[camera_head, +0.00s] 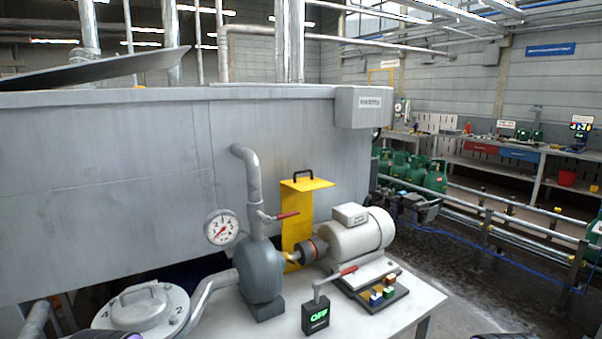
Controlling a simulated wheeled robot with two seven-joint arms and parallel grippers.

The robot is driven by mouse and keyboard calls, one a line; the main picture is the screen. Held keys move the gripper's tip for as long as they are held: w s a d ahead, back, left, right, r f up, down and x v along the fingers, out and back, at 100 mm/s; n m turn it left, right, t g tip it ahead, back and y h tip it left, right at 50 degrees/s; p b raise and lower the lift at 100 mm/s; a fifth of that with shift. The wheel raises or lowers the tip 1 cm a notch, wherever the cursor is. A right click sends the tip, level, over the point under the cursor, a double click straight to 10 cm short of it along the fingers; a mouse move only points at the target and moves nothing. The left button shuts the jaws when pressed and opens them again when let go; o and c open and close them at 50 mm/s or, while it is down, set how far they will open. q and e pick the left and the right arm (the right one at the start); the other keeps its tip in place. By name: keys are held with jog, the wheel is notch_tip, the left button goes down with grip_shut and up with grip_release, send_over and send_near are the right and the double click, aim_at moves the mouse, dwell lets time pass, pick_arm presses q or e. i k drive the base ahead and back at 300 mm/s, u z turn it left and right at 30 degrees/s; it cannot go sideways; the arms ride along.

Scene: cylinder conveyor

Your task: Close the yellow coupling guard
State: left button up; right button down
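The yellow coupling guard (297,222) stands raised and upright behind the shaft, with a black handle (303,175) on its bent top edge. The orange and dark coupling (311,250) is uncovered between the grey pump (262,272) and the white motor (357,238). No gripper fingers show. Only small dark, purple-tinted parts, apparently of my own arms, show at the bottom edge on the left and right, far from the guard.
A pressure gauge (222,228) and a red-handled valve (286,215) stand left of the guard. A black OFF switch box (315,315) with a red-tipped lever stands in front. Coloured buttons (383,292) sit by the motor. A round lidded vessel (140,308) is at left.

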aim_at(296, 194)
jog(key=k, duration=0.1)
jog(key=z, duration=1.7)
jog(key=i, duration=0.9)
jog(key=u, duration=1.35)
